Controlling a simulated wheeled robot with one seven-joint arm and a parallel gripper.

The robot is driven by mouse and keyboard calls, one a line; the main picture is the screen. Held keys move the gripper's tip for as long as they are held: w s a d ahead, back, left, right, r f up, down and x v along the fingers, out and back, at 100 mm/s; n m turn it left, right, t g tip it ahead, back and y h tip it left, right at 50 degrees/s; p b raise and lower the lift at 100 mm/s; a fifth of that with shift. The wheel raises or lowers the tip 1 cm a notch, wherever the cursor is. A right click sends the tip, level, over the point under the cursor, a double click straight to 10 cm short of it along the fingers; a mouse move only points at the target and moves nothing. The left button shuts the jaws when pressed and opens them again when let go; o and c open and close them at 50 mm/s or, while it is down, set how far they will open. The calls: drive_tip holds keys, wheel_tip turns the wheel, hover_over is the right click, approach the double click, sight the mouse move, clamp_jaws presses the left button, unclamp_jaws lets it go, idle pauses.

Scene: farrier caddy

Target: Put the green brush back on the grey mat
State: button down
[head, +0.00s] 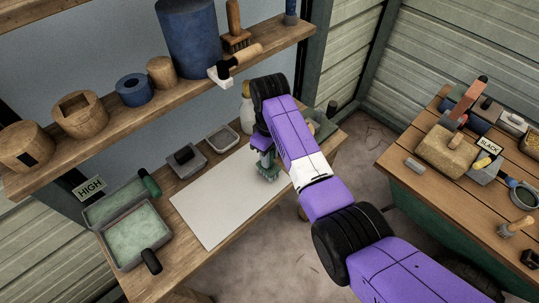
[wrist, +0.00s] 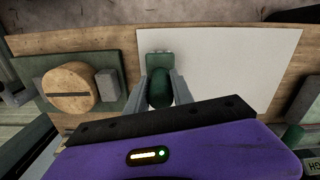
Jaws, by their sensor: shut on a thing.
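My gripper (wrist: 161,88) is shut on a green brush (wrist: 158,64), with one finger on each side of its dark green, rounded handle. In the head view the brush (head: 268,172) hangs below my gripper (head: 265,152), its block end down. It is at the right end of a pale grey mat (head: 217,198) on the wooden bench. In the wrist view the brush overlaps the left part of the mat (wrist: 235,50). I cannot tell whether the brush touches the mat. My arm hides part of that end of the bench.
Left of the mat lie a tray with pale green contents (head: 138,240) and a black-handled thing (head: 151,261). Small grey trays (head: 222,138) and a pale bottle (head: 246,115) stand behind it. A shelf (head: 150,105) overhangs the bench. The mat's middle is clear.

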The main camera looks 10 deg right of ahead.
drive_tip(key=shift+f+b, duration=0.3)
drive_tip(key=shift+f, duration=0.2)
drive_tip(key=c, duration=1)
unclamp_jaws()
wheel_tip(320, 180, up, 8)
drive_tip(key=shift+f+b, duration=0.1)
drive_tip(key=shift+b, duration=0.4)
drive_tip(key=shift+r+p, duration=2.25)
drive_tip(key=shift+p, duration=0.15)
